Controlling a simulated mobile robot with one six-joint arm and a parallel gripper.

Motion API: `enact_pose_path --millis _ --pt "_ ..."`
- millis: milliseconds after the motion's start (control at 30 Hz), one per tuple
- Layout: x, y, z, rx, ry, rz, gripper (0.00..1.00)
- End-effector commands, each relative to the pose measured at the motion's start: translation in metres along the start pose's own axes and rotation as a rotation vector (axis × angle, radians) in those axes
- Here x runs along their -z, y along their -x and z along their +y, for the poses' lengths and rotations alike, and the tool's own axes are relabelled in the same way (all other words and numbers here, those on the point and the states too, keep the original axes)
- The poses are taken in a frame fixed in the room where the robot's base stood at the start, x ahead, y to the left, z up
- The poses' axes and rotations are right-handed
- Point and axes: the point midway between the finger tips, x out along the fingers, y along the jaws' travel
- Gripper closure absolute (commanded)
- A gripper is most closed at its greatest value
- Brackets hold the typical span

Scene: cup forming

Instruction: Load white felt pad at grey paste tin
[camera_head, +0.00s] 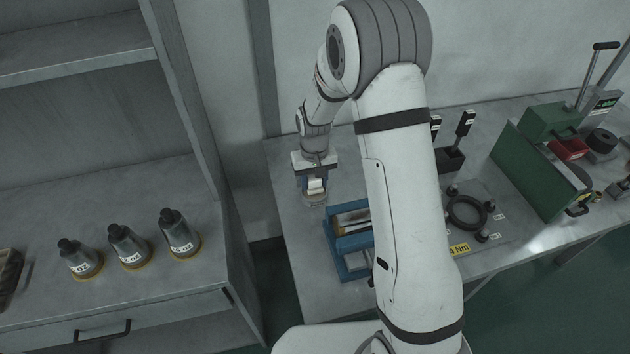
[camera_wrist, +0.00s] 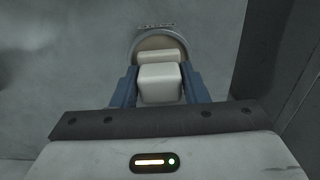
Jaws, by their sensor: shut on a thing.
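My gripper (camera_head: 315,189) is at the left end of the grey bench, pointing down. In the wrist view its blue fingers (camera_wrist: 158,86) are shut on the white felt pad (camera_wrist: 159,84), a pale block between them. The pad also shows as a small white patch in the head view (camera_head: 316,186). The grey paste tin (camera_wrist: 160,41) is a round tin with a brownish inside, directly below the pad. In the head view the tin (camera_head: 314,202) is mostly hidden by the gripper. I cannot tell whether the pad touches the paste.
A blue rack (camera_head: 347,242) stands close to the right of the gripper, partly behind my arm. A green press (camera_head: 540,160) and a black ring fixture (camera_head: 467,212) are further right. Several dark-topped cones (camera_head: 128,246) stand on the left cabinet. A wall closes the back.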

Motion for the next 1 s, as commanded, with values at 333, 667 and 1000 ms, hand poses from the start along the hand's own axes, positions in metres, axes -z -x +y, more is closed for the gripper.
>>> enact_pose_path --millis 333,667,1000 --pt "0.001 0.032 0.0 0.0 0.0 0.003 0.78" --pt "0.001 0.055 0.0 0.0 0.0 0.003 0.78" --pt "0.001 0.055 0.0 0.0 0.001 0.002 0.78"
